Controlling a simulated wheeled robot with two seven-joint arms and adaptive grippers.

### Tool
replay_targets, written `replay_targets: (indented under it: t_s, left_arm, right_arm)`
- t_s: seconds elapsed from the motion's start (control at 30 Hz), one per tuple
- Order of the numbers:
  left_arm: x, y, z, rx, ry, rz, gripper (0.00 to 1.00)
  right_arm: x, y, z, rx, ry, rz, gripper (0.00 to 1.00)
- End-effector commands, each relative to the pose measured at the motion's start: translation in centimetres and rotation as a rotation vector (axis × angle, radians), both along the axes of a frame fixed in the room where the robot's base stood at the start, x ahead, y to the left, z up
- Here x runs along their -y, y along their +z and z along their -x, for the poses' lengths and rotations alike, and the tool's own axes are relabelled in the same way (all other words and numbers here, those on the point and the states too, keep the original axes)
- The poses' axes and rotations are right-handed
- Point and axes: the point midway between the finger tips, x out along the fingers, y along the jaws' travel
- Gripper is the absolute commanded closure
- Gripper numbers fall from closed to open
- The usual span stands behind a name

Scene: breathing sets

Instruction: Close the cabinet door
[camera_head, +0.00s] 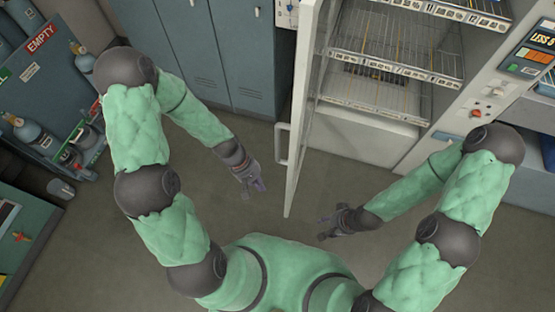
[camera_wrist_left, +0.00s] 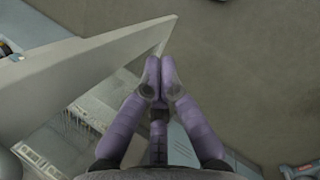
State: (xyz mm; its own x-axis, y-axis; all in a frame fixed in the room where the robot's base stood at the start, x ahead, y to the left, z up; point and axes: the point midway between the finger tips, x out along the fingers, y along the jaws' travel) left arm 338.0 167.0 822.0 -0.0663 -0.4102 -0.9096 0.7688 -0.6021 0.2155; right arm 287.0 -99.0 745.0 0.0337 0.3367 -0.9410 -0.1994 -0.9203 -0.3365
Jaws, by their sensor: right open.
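The cabinet door (camera_head: 303,120) stands wide open, its face nearly edge-on in the head view, with a pale handle (camera_head: 281,143) on its left side. The open cabinet (camera_head: 375,137) shows wire shelves. My left gripper (camera_head: 254,187) is left of the door, apart from it. In the left wrist view its fingers (camera_wrist_left: 160,70) are together with nothing between them, and the door (camera_wrist_left: 90,75) crosses at the left. My right gripper (camera_head: 328,226) is open and empty, right of the door near its lower end.
Blue-grey lockers (camera_head: 215,50) stand behind my left arm. A rack with gas cylinders (camera_head: 35,130) is at the far left. A control panel (camera_head: 530,55) is right of the cabinet. The floor (camera_head: 240,215) around the door's free end is clear.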

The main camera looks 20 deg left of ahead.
Motion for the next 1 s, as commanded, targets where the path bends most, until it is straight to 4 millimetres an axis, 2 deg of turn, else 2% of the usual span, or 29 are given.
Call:
replay_targets:
  t_s: [0.03, 0.2, 0.4, 0.5, 0.6, 0.7, 0.87, 1.0]
  left_arm:
    - [-1.0, 2.0, -0.8, -0.026, 0.075, 0.017, 1.0]
    - [-3.0, 8.1, -2.3, -0.143, 0.304, 0.106, 1.0]
    - [-4.8, 15.6, -3.2, -0.259, 0.509, 0.23, 1.0]
    - [-5.2, 18.4, -3.3, -0.3, 0.569, 0.279, 1.0]
    - [-5.5, 20.1, -3.3, -0.327, 0.602, 0.309, 1.0]
    - [-5.5, 20.8, -3.2, -0.34, 0.615, 0.325, 1.0]
    - [-4.5, 19.9, -3.2, -0.344, 0.614, 0.327, 1.0]
    - [-2.9, 18.2, -3.2, -0.345, 0.612, 0.327, 1.0]
  right_arm:
    - [0.0, 0.4, 0.0, 0.0, 0.0, 0.0, 0.52]
    - [0.0, 1.0, 0.0, 0.0, 0.0, 0.0, 0.52]
    - [0.0, 1.7, 0.0, 0.0, 0.0, 0.0, 0.52]
    - [0.0, 1.9, 0.0, 0.0, 0.0, 0.0, 0.52]
    - [0.0, 2.0, 0.0, 0.0, 0.0, 0.0, 0.52]
    - [0.0, 2.0, 0.0, 0.0, 0.0, 0.0, 0.52]
    - [0.0, 1.6, 0.0, 0.0, 0.0, 0.0, 0.52]
    - [0.0, 1.0, 0.0, 0.0, 0.0, 0.0, 0.52]
